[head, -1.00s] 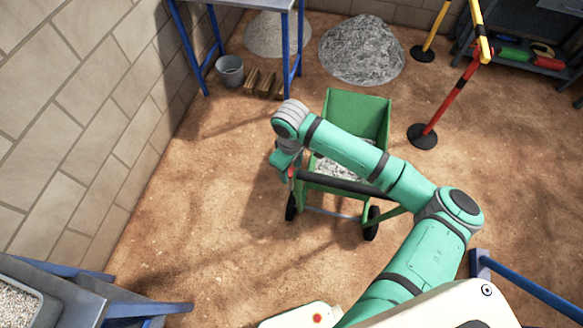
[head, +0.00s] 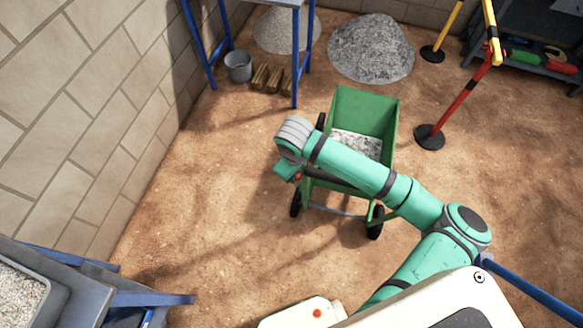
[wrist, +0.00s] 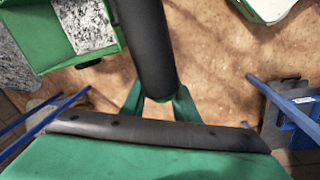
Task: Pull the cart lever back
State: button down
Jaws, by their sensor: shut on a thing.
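The green cart (head: 366,110) stands in the middle of the head view with grey gravel in its bin. Its dark bar, which I take to be the cart lever (wrist: 145,45), runs down from the top in the wrist view between my fingers. My gripper (wrist: 160,100) is shut on this bar. In the head view my arm hides most of the gripper and most of the bar. A small red part (head: 297,177) shows beside my gripper there. The cart's gravel (wrist: 85,25) also shows at the upper left in the wrist view.
A block wall (head: 90,110) runs along the left. A red barrier post (head: 460,95) stands right of the cart. A bucket (head: 238,66) and gravel piles (head: 370,48) are behind. A blue-legged table (head: 90,285) is at front left. Bare ground lies between wall and cart.

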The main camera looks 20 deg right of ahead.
jog(key=c, duration=1.4)
grip_release()
notch_tip(320, 180, up, 11)
jog(key=s, duration=0.1)
jog(key=shift+a, duration=0.45)
jog(key=shift+f, duration=0.1)
